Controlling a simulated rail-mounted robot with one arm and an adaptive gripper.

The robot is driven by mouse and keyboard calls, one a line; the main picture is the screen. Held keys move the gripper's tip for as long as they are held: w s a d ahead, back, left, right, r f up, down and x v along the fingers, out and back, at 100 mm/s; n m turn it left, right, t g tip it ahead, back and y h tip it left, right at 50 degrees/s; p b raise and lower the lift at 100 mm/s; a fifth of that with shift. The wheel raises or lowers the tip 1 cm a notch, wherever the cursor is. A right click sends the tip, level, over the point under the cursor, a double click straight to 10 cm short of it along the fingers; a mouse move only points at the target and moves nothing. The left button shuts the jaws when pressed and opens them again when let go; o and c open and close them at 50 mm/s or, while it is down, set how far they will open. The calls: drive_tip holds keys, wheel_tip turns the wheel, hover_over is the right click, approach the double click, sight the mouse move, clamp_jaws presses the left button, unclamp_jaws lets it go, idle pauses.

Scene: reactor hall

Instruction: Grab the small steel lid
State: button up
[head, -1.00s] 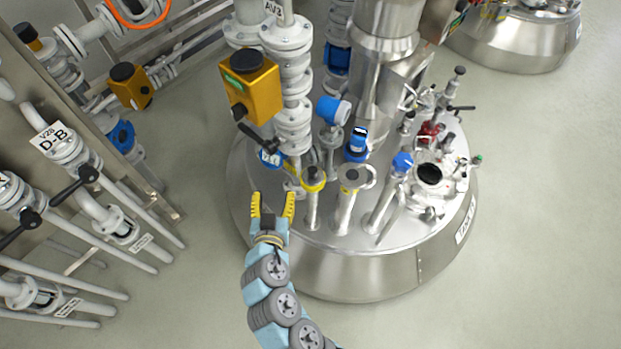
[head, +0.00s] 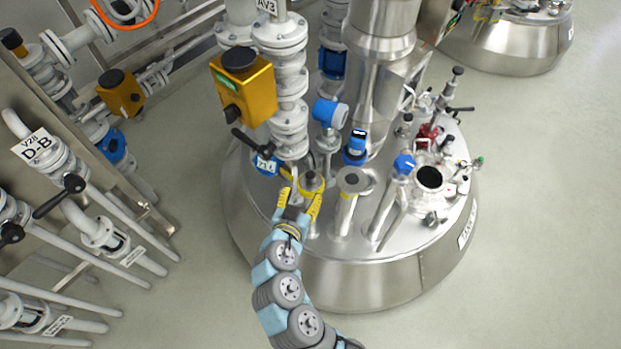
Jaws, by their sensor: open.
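My gripper (head: 301,192) is open, its two yellow fingers pointing away over the near left part of the steel vessel top. Just beyond and between the fingertips, in the picture, stands a short pipe stub with a yellow ring and a small steel top (head: 312,179). The fingers partly hide this stub; whether they touch it I cannot tell. To its right another steel stub carries a flat round steel cap (head: 351,180). I cannot tell for certain which of these tops is the small steel lid.
The vessel top (head: 275,235) is crowded. A white valve column with a yellow box (head: 243,88) stands behind my gripper. A blue-headed fitting (head: 404,164) and an open round port (head: 430,178) are at right. White pipes (head: 120,245) fill the left; floor is clear at right.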

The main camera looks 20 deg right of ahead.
sight(309, 181)
drive_tip(key=x, duration=0.4)
drive_tip(key=shift+w+d, duration=0.1)
drive_tip(key=shift+w, duration=0.15)
drive_tip(key=shift+w+d+f, duration=0.4)
drive_tip(key=shift+w+f, duration=0.05)
drive_tip(key=shift+f, duration=0.05)
drive_tip(key=shift+b+x, duration=0.4)
drive_tip(key=shift+x, duration=1.6)
drive_tip(key=shift+f, duration=0.15)
clamp_jaws()
